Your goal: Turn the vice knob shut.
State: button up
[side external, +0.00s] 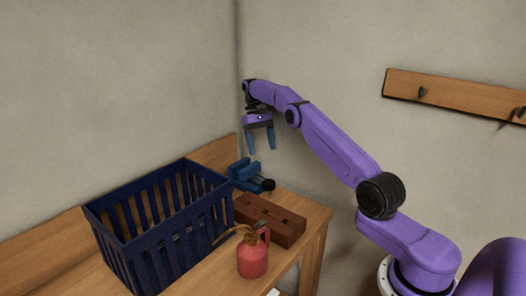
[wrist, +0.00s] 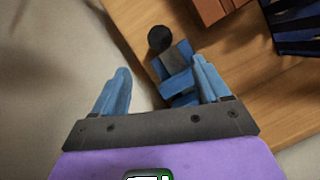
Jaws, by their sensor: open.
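A small blue vice (side external: 243,174) stands on the wooden bench near the wall. Its dark round knob (side external: 268,184) faces right and toward the viewer in the side view. In the wrist view the vice (wrist: 177,75) lies ahead of the fingers, with the black knob (wrist: 160,38) at its far end. My gripper (side external: 261,150) hangs above the vice, fingers pointing down, open and empty. In the wrist view the right finger of my gripper (wrist: 163,78) overlaps the edge of the vice in the picture. The left finger is over the pale area beside the bench.
A dark blue slatted basket (side external: 160,240) stands left of the vice. A brown wooden block (side external: 270,222) and a red oil can (side external: 252,258) sit on the bench (side external: 315,222) in front. The wall is close behind. A hook rail (side external: 455,93) hangs at right.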

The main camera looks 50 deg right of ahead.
jog(key=r+n, duration=0.1)
jog(key=n+t+h, duration=0.2)
jog(key=n+t, duration=0.2)
jog(key=n, duration=0.4)
send_near(269, 182)
notch_tip(269, 182, down, 9)
jog(key=shift+d+r, duration=0.1)
jog(key=shift+r, duration=0.1)
dwell(0.5)
jog(key=c, duration=1)
